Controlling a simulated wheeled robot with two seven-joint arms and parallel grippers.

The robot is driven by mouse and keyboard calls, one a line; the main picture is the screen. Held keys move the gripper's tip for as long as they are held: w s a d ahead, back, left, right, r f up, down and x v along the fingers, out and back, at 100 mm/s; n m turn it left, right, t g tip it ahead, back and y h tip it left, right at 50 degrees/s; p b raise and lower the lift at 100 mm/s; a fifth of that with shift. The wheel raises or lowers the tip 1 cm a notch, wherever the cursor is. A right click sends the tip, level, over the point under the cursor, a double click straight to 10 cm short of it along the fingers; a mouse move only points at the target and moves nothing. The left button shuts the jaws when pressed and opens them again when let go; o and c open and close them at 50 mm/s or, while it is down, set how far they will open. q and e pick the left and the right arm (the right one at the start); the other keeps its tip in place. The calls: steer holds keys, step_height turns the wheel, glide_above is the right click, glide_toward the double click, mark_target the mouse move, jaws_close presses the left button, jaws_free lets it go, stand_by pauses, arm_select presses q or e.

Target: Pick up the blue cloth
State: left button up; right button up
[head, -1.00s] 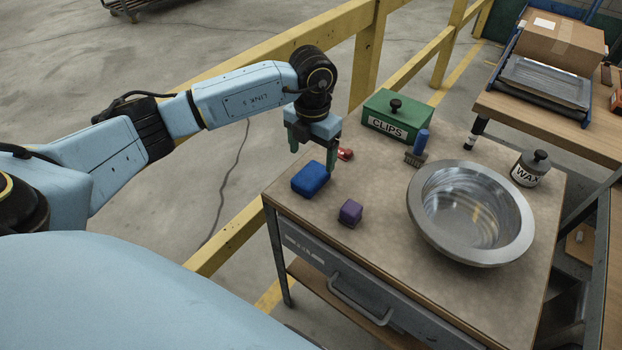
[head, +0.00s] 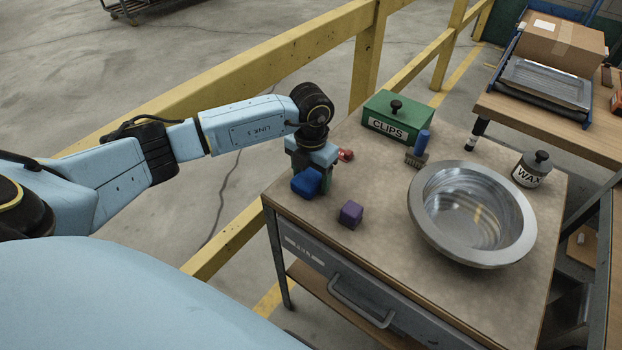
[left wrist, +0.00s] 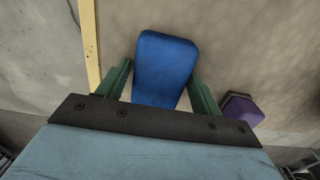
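The blue cloth (head: 307,182) is a thick folded block at the near left corner of the table. My left gripper (head: 311,174) is lowered at it, pointing down, and the cloth hides part of the fingers in the head view. In the left wrist view the cloth (left wrist: 165,65) lies between the two green fingers (left wrist: 157,80). The fingers are open, with a visible gap on the left side; contact on the right side is hard to tell. My right gripper is not in view.
A purple block (head: 351,214) sits just right of the cloth. A red item (head: 345,154), a blue-handled brush (head: 420,145) and a green CLIPS box (head: 397,117) are behind. A metal basin (head: 425,231) and a WAX jar (head: 531,170) stand right. A yellow rail (head: 240,82) runs behind.

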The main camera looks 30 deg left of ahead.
mark_target(311, 175)
arm_select(q)
steer(key=c, duration=0.7)
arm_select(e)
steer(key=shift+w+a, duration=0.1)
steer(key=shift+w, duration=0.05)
arm_select(q)
step_height(311, 175, up, 9)
steer(key=shift+f+p, duration=0.1)
steer(key=shift+p, duration=0.45)
steer(key=shift+r, duration=0.65)
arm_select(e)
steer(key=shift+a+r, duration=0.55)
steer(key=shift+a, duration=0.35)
